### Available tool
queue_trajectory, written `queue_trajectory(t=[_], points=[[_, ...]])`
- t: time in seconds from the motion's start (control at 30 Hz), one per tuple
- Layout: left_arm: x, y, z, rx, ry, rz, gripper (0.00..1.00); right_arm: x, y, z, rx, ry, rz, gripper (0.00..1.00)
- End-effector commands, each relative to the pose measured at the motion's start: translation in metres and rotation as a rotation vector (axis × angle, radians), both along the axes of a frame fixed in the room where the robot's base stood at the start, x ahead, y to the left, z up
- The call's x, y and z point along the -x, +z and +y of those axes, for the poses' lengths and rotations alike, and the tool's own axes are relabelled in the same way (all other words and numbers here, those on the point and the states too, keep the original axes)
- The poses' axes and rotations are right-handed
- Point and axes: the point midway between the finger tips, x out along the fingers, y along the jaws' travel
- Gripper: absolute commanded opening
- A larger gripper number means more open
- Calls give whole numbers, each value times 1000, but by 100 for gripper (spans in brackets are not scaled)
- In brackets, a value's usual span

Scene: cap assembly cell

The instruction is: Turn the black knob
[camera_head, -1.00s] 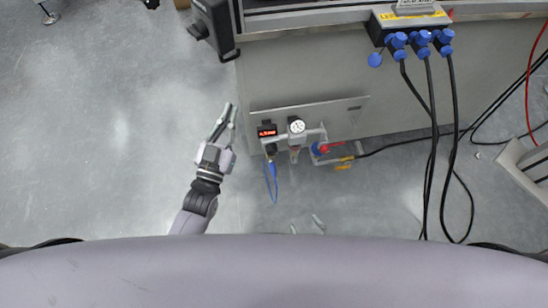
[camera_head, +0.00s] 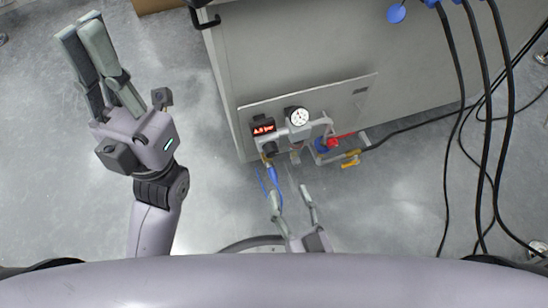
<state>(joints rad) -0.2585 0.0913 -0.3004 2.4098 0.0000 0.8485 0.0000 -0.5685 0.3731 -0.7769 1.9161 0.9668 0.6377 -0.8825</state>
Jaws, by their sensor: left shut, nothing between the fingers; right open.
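A dark round part that looks like the black knob (camera_head: 269,148) sits just below the black gauge with a red lit display (camera_head: 263,127), on a grey panel low on the cabinet. My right gripper (camera_head: 289,192) is open and empty, below the panel at the bottom centre, pointing up toward it and apart from the knob. My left gripper (camera_head: 79,25) is raised at the upper left, its fingers together and empty, well away from the panel.
Right of the display are a white round gauge (camera_head: 298,117), a red and blue valve (camera_head: 328,144) and a yellow handle (camera_head: 350,158). A blue hose (camera_head: 273,180) hangs below the knob near my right gripper. Black cables (camera_head: 487,120) hang at the right. The floor at left is clear.

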Motion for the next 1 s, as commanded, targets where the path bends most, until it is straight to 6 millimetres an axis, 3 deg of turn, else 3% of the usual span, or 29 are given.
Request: queue_trajectory(t=[0.3, 0.5, 0.7, 1.0], points=[[-3, 4, -1, -4, 3, -51, 0, -68, -2, 21, -1, -3, -3, 51], [-4, 8, -2, -7, 4, -66, 0, -96, -1, 31, 0, -2, -1, 51], [-4, 9, -3, -8, 4, -71, 0, -107, -1, 35, 2, 0, -1, 51], [-4, 11, -3, -7, 4, -78, 0, -107, -1, 35, 2, 0, 0, 48]])
